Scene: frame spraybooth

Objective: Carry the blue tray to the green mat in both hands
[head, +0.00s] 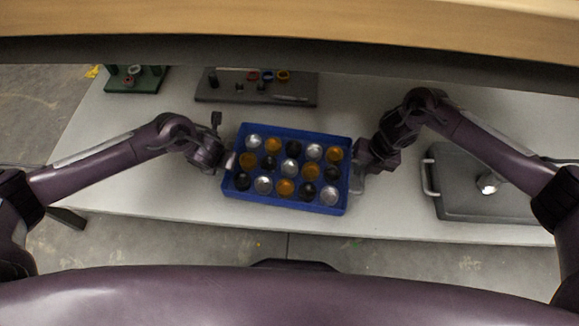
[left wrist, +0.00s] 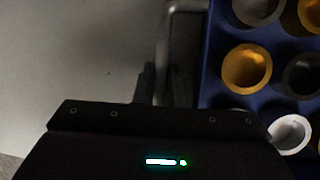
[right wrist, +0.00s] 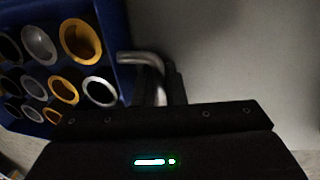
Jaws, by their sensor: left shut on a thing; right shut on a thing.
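The blue tray (head: 284,204) is at the middle of the table in the head view, filled with several silver, orange and dark round cups. My left gripper (head: 229,162) is shut on the handle at its left end; the tray edge also shows in the left wrist view (left wrist: 212,62). My right gripper (head: 357,181) is shut on the right handle, whose bent metal bar shows in the right wrist view (right wrist: 144,58). I cannot tell if the tray touches the table or is slightly raised. I see no plain green mat.
The pale table (head: 395,214) has free room around the tray. A grey case with a handle (head: 456,200) lies at right. A dark grey board (head: 215,98) with small parts is behind the tray. A dark green base (head: 120,86) stands back left. A wooden shelf (head: 300,18) overhangs the far side.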

